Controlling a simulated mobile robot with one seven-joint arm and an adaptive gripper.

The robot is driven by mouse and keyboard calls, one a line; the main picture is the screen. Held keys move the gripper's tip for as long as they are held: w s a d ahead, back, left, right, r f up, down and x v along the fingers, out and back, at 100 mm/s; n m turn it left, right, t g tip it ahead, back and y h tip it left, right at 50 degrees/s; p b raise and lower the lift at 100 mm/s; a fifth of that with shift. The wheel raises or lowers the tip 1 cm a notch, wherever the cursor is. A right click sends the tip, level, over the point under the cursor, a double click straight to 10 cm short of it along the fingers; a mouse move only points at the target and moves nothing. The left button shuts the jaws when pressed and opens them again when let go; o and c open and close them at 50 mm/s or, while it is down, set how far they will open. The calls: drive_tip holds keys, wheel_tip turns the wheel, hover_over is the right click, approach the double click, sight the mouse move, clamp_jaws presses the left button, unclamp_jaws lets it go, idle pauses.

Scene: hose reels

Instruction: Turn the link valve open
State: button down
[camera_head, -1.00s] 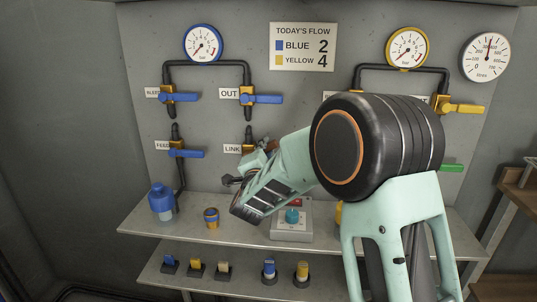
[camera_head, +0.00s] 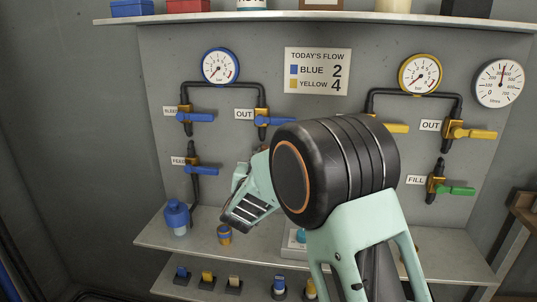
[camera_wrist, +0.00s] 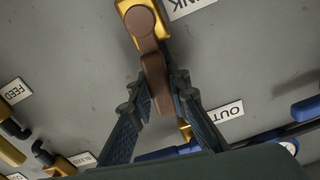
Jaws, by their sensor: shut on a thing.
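The link valve shows in the wrist view as a brass body (camera_wrist: 128,8) with a brown handle (camera_wrist: 155,75), beside the upside-down LINK label (camera_wrist: 188,6). The handle runs down the picture from the body, toward the OUT label side. My gripper (camera_wrist: 162,92) has its two dark fingers on either side of the handle's end and is shut on it. In the head view, my arm hides the link valve, its label and the gripper's fingertips.
Blue-handled OUT (camera_head: 275,121), bleed (camera_head: 196,117) and feed (camera_head: 201,170) valves surround that area. A green-handled fill valve (camera_head: 455,190) is at right. A blue bottle (camera_head: 177,217) and a small can (camera_head: 224,234) stand on the shelf (camera_head: 158,242) below.

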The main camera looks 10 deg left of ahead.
drive_tip(key=shift+a+n+p, duration=0.45)
drive_tip(key=shift+a+n, duration=0.15)
drive_tip(key=shift+n, duration=0.3)
drive_tip(key=c, duration=1.8)
unclamp_jaws()
drive_tip(key=shift+s, duration=0.1)
drive_tip(key=s, duration=1.1)
drive_tip(key=shift+s+a, duration=0.2)
drive_tip(key=shift+s, duration=0.2)
